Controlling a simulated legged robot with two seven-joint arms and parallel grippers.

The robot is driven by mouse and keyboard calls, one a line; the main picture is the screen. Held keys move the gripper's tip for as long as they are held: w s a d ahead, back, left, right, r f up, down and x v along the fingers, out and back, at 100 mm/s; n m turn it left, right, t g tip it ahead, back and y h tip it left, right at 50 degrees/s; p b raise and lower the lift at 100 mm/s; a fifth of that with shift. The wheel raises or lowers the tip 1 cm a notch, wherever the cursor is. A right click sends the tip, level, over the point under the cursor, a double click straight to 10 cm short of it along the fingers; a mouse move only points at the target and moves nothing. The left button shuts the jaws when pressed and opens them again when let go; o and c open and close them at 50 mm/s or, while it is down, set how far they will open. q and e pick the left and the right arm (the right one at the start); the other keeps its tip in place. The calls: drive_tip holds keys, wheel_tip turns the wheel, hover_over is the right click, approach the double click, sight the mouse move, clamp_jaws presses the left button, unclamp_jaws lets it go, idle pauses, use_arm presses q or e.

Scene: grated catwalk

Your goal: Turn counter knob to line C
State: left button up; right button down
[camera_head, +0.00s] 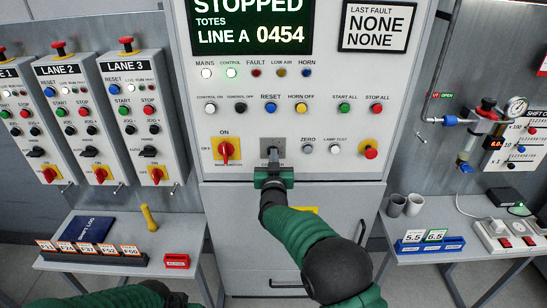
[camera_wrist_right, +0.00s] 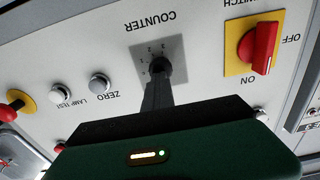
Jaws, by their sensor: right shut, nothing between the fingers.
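The counter knob (camera_wrist_right: 160,67) is a small black knob on a grey square plate (camera_wrist_right: 146,50) with small marks, under the label COUNTER, upside down in the wrist view. In the head view the plate (camera_head: 278,147) shows just above my right gripper (camera_head: 273,168), which hides the knob. In the wrist view my right gripper (camera_wrist_right: 158,85) is shut, its dark fingertips right at the knob; I cannot tell whether they touch it. The display (camera_head: 250,25) reads STOPPED, TOTES, LINE A 0454. My left gripper is out of view; only part of its arm shows at bottom left.
The red main switch (camera_head: 225,151) on its yellow plate is left of the counter. The ZERO button (camera_head: 307,149) and a red button on yellow (camera_head: 370,150) are to the right. Side tables (camera_head: 125,225) with small items stand on both sides.

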drive_tip(key=c, duration=2.1)
unclamp_jaws()
drive_tip(key=shift+f, duration=0.25)
drive_tip(key=shift+c, duration=0.2)
